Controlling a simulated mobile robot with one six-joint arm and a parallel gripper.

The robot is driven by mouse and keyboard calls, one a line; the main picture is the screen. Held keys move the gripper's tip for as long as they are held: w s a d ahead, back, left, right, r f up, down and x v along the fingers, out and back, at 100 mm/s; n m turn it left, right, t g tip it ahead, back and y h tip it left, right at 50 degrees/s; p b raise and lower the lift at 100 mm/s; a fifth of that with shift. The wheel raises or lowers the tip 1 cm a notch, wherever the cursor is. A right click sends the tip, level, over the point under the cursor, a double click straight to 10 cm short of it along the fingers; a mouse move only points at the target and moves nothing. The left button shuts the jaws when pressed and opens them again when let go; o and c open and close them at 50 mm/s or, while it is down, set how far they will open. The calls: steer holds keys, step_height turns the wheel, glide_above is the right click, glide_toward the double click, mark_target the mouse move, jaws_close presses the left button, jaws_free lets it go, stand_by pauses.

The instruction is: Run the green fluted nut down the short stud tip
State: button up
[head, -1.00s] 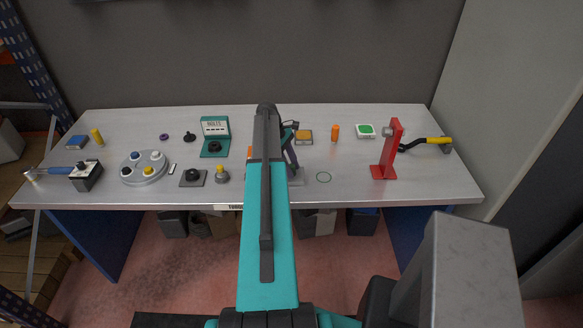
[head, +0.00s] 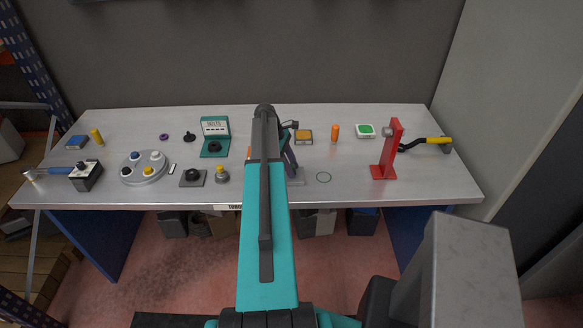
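I cannot pick out a green fluted nut for certain. A white block with a green top (head: 365,131) lies at the back right of the bench. No short stud tip can be told for sure. A small black stud-like piece (head: 189,137) stands at the back left, and a black round piece on a dark plate (head: 193,177) sits in front of it. My teal and dark arm reaches over the middle of the bench and hides part of it. My gripper is not visible behind the arm.
On the grey bench (head: 400,185), a green bolts case (head: 215,127), a grey round tray (head: 140,178) and a grey piece with a yellow top (head: 221,174) are left of my arm.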

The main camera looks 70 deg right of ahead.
steer(key=shift+a, duration=0.1)
steer(key=shift+n+h, duration=0.3)
steer(key=shift+n, duration=0.6)
steer(key=shift+n, duration=0.5)
steer(key=shift+n+h, duration=0.3)
steer(key=shift+h, duration=0.1)
steer(key=shift+n, duration=0.3)
steer(key=shift+n+t, duration=0.3)
steer(key=shift+n, duration=0.3)
steer(key=shift+h, duration=0.3)
steer(key=shift+n, duration=0.8)
